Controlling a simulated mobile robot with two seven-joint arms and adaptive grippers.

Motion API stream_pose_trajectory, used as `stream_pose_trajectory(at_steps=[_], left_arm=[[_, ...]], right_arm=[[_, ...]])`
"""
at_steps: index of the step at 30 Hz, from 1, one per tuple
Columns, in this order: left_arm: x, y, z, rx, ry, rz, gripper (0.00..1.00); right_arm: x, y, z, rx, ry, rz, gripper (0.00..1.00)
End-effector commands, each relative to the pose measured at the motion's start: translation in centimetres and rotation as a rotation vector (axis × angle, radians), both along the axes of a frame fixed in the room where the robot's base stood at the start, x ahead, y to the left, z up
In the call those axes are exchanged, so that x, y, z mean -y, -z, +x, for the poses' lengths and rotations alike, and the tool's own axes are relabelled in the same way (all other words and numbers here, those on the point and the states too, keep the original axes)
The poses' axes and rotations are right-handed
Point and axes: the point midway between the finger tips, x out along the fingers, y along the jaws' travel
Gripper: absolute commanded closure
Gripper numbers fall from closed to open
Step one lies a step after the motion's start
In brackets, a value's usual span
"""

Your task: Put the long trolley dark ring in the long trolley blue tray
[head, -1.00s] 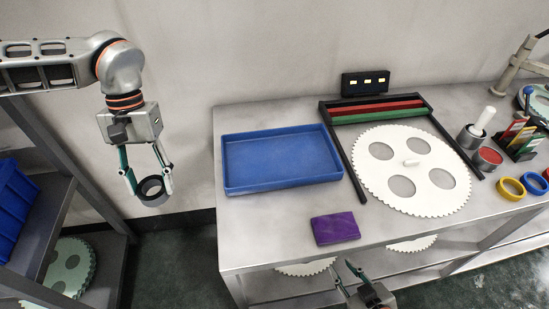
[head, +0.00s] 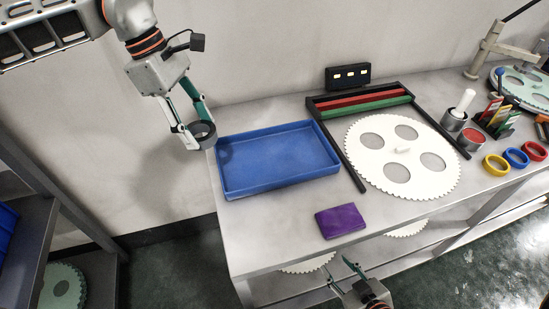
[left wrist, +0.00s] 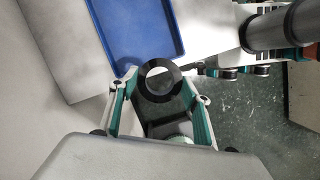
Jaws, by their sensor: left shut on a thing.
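My left gripper (head: 192,136) is shut on the dark ring (head: 204,131) and holds it in the air at the left end of the trolley top, just left of the blue tray (head: 270,187). In the left wrist view the dark ring (left wrist: 143,90) sits between the fingertips, and the blue tray (left wrist: 122,62) shows beyond it. The tray looks empty and lies flat on the trolley. My right gripper (head: 342,272) is low, in front of the trolley's front edge, with its fingers apart and nothing between them.
A purple block (head: 340,221) lies right of and in front of the tray. A white toothed disc (head: 402,190) and a black frame with red and green bars (head: 358,103) stand right of the tray. Yellow (head: 496,165), blue and red rings lie further right. A shelf rack (head: 50,195) stands at left.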

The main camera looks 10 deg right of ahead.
Motion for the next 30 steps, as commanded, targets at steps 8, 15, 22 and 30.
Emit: stream_pose_trajectory(at_steps=[8, 15, 22, 30], left_arm=[[4.9, -3.1, 1.5, 0.003, -0.401, -0.001, 0.78], [8.6, -5.8, 2.3, 0.003, -0.724, -0.001, 0.78], [10.4, -7.1, 2.6, 0.002, -0.894, 0.0, 0.78], [10.5, -2.8, 2.5, -0.006, -0.918, 0.004, 0.78]], right_arm=[[0.1, 0.2, 0.1, 0.001, -0.001, -0.003, 0.6], [0.1, 0.4, -0.3, -0.004, -0.002, -0.003, 0.6], [0.0, 0.7, -0.7, -0.013, -0.003, -0.004, 0.6], [0.0, 1.2, -0.9, -0.017, -0.004, -0.006, 0.6]])
